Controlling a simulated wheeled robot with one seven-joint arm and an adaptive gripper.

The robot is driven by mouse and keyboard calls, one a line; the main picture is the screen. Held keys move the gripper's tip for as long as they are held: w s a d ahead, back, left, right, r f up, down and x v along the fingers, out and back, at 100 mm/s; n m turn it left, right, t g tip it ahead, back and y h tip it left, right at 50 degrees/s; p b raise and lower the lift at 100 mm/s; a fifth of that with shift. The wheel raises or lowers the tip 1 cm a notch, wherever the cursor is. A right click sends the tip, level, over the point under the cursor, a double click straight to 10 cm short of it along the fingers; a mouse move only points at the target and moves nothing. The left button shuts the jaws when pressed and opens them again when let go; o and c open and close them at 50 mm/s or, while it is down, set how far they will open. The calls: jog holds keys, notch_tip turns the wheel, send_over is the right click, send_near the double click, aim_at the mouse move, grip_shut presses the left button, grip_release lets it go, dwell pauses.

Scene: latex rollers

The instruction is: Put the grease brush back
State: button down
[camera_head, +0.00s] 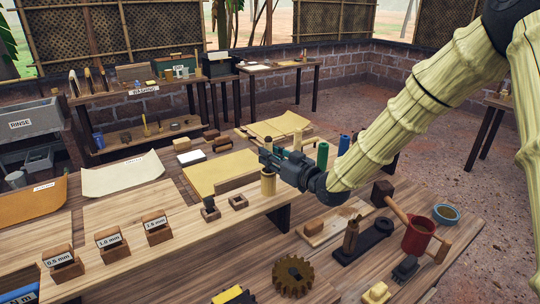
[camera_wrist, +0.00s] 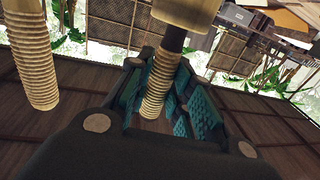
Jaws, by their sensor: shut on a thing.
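My gripper (camera_head: 267,160) is above the long wooden table, shut on what looks like the grease brush (camera_head: 268,184). A pale, thick cylindrical end shows just below the jaws in the head view. In the wrist view, the teal ridged pads of my gripper (camera_wrist: 168,92) close around its dark neck and a ribbed wooden part (camera_wrist: 154,98). A pale end (camera_wrist: 187,12) runs out of the top of that view. I cannot tell whether the brush touches the table. A small open wooden block (camera_head: 238,202) sits to its lower left; beside it is a block with a dark piece (camera_head: 210,208).
Labelled thickness blocks (camera_head: 109,244) stand at the front left. Green (camera_head: 322,155) and blue (camera_head: 344,145) cylinders stand right of my gripper. A pale ribbed column (camera_wrist: 32,60) shows in the wrist view.

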jog(key=shift+f, duration=0.1)
jog(key=shift+f, duration=0.15)
jog(key=c, duration=1.3)
grip_release()
jog(key=shift+r, duration=0.2)
jog(key=b+v, duration=0.3)
jog(key=v, duration=0.9)
